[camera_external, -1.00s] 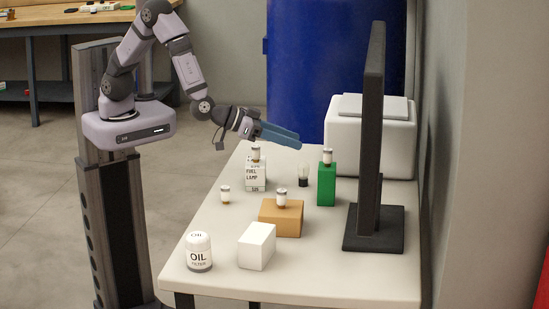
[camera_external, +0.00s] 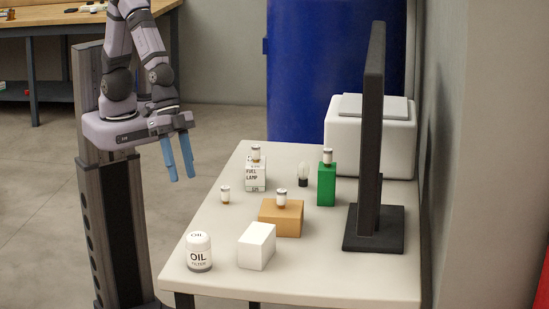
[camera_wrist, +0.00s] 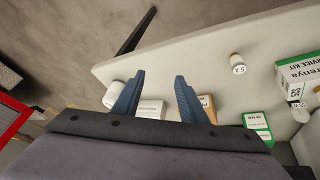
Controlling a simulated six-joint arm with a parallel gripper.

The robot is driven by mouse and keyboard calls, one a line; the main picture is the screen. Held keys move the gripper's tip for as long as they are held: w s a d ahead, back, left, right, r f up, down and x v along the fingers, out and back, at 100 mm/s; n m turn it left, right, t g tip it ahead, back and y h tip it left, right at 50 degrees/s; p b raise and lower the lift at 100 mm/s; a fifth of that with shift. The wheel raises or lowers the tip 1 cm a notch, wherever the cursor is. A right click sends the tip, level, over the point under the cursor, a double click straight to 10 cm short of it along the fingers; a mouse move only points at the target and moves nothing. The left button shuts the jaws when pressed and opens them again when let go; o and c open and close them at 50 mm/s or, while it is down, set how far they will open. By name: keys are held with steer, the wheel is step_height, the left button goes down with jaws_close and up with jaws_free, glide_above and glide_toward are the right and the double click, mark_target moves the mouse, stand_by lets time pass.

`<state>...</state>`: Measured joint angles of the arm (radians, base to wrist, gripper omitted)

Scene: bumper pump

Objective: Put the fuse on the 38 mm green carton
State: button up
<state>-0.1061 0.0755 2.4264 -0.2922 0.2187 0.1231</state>
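The one on the table also shows in the wrist view (camera_wrist: 237,63). My gripper (camera_external: 182,178) is off the table's left edge, clear of all of these, with its blue fingers pointing down. In the wrist view my gripper (camera_wrist: 160,92) has its fingers apart with nothing held between them.
An oil filter (camera_external: 199,252) and a white box (camera_external: 257,246) stand at the front. A bulb (camera_external: 303,175) stands left of the green carton. A black monitor (camera_external: 371,140) rises close on its right, with a white case (camera_external: 370,140) behind.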

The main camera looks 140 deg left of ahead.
steer(key=s+d+m+g, duration=0.2)
steer(key=s+g, duration=0.3)
steer(key=s, duration=1)
steer(key=shift+d+m, duration=0.15)
steer(key=shift+m, duration=0.35)
step_height(320, 180, up, 4)
steer(key=p, duration=0.4)
steer(key=shift+r, duration=0.1)
